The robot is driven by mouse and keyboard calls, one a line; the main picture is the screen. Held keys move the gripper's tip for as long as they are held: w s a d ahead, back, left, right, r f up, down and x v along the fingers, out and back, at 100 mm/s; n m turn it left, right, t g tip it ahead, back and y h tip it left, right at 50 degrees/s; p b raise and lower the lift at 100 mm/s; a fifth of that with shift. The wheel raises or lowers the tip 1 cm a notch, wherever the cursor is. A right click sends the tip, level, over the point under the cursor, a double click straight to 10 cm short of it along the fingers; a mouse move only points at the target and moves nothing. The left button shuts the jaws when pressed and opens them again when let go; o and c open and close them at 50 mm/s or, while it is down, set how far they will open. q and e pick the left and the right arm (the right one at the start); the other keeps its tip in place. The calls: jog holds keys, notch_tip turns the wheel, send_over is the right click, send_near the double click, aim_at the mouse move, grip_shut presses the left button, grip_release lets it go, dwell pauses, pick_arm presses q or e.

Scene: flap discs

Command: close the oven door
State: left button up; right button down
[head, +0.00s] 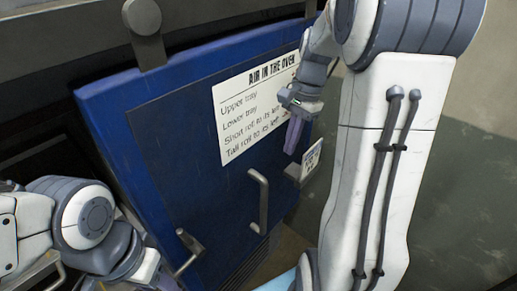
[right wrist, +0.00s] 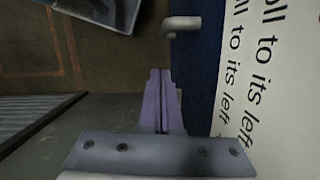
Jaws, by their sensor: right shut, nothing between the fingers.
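The blue oven door (head: 190,150) fills the middle of the head view and carries a white paper notice (head: 240,125). A dark gap shows beyond its left edge, but I cannot tell how far it stands open. A grey bar handle (head: 262,205) is on the blue front. My right gripper (head: 293,137) has its purple fingers shut and empty, in front of the door's right part. In the right wrist view the shut fingers (right wrist: 160,100) point past the door face (right wrist: 208,70), beside the notice; contact is unclear. My left gripper (head: 165,280) is mostly cut off at the lower edge.
A second grey handle (head: 189,250) is lower left. A dark rail with a round grey knob (head: 142,16) runs above the door.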

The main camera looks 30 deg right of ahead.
aim_at(260, 183)
jog(key=a+f+m+p, duration=0.1)
jog(key=a+f+p, duration=0.2)
jog(key=f, duration=0.6)
jog(key=shift+s+a, duration=0.3)
jog(key=shift+a, duration=0.5)
